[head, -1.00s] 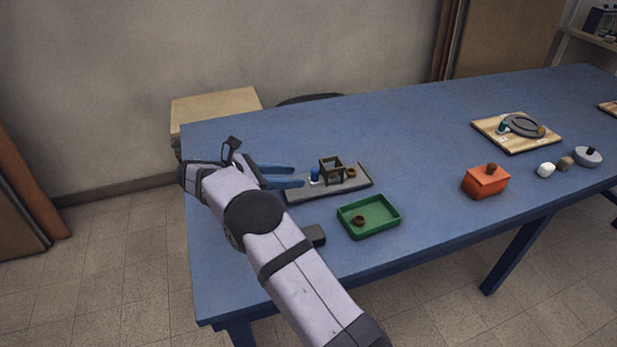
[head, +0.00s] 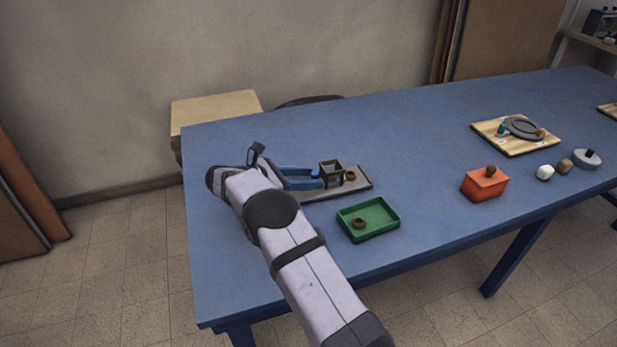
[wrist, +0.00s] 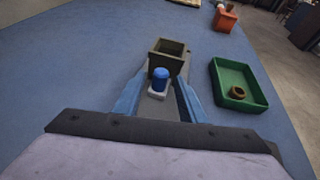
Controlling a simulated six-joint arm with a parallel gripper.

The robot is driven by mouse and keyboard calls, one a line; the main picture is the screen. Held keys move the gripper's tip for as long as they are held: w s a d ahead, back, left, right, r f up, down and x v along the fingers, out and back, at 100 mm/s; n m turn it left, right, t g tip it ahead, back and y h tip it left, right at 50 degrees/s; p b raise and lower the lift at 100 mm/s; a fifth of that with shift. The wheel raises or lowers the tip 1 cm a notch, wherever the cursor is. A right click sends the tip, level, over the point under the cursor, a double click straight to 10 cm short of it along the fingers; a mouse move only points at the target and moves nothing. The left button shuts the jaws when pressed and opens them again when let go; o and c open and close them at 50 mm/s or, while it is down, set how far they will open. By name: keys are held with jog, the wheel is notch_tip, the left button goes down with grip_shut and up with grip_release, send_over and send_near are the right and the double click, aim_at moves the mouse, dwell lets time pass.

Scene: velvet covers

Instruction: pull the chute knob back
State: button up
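The chute knob is a blue, round-topped peg (wrist: 159,79) on a pale base, in front of a dark olive, box-like chute (wrist: 167,56). In the head view only a bit of the blue knob (head: 315,173) shows beside the chute (head: 331,171). Both are on a grey base plate (head: 362,184). My gripper (wrist: 160,92) is open, with one blue finger on each side of the knob. A gap shows between the knob and the fingers in the wrist view. In the head view my gripper (head: 318,178) reaches over the plate from the left.
A green tray (head: 392,222) holding a brown ring (head: 359,223) is just to the right, near the table's front edge. A small brown ring (head: 350,175) is beside the chute. An orange box (head: 484,184) stands farther right. The blue table (head: 400,130) behind is clear.

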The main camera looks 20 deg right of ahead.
jog(key=shift+d, duration=0.15)
grip_shut()
jog(key=a, duration=0.7)
jog(key=shift+w+a, duration=0.15)
jog(key=shift+a, duration=0.3)
grip_release()
